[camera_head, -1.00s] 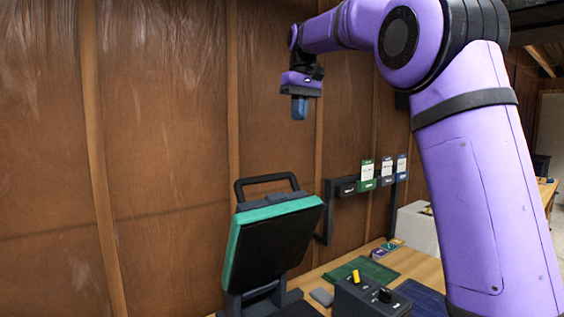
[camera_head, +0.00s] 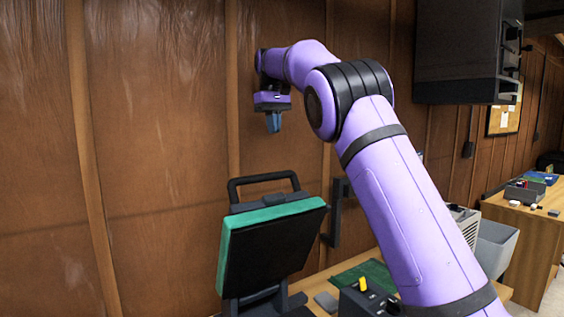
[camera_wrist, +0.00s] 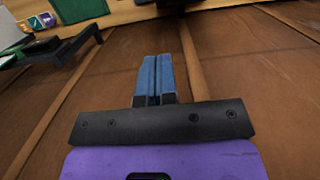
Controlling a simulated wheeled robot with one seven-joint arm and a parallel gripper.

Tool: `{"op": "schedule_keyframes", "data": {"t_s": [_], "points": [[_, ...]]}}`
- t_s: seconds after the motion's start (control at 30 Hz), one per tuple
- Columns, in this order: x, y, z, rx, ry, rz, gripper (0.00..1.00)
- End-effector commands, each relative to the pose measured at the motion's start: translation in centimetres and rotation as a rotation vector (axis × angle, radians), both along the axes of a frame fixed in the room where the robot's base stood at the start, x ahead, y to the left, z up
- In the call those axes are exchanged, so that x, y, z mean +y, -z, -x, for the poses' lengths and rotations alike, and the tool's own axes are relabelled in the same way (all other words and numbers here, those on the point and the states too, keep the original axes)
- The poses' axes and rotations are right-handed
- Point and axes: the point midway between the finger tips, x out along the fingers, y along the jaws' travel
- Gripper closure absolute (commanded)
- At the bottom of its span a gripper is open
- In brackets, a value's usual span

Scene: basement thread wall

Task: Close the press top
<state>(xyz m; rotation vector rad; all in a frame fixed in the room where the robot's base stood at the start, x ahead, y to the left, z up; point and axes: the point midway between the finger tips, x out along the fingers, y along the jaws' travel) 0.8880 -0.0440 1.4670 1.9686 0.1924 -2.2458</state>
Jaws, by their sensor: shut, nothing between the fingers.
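The press top (camera_head: 272,240) is a black plate with a teal-green layer and a dark handle (camera_head: 263,184) on its upper edge. It stands raised and tilted open on a hinge at its lower edge, in the head view. My gripper (camera_head: 273,124) is above the press top and its handle, pointing down, apart from both. Its two blue fingers also show in the wrist view (camera_wrist: 155,80), pressed together with nothing between them. The press base is mostly cut off at the bottom of the head view.
A control box with a yellow knob (camera_head: 361,282) stands right of the press on the wooden table. A green mat (camera_head: 366,276) lies behind it. The brown panelled wall (camera_head: 150,120) is close behind. A dark cabinet (camera_head: 468,55) hangs at upper right. My arm hides part of the table.

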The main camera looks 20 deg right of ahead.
Motion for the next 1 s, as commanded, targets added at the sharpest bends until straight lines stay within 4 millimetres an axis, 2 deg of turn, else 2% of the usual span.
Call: {"op": "schedule_keyframes", "data": {"t_s": [0.47,0.7,1.0], "points": [[-0.2,7.6,1.1,0.003,-0.001,-0.001,1.00],[-0.6,8.7,3.3,-0.001,0.000,0.000,1.00],[-0.9,9.4,4.2,-0.002,0.000,0.001,1.00]]}}
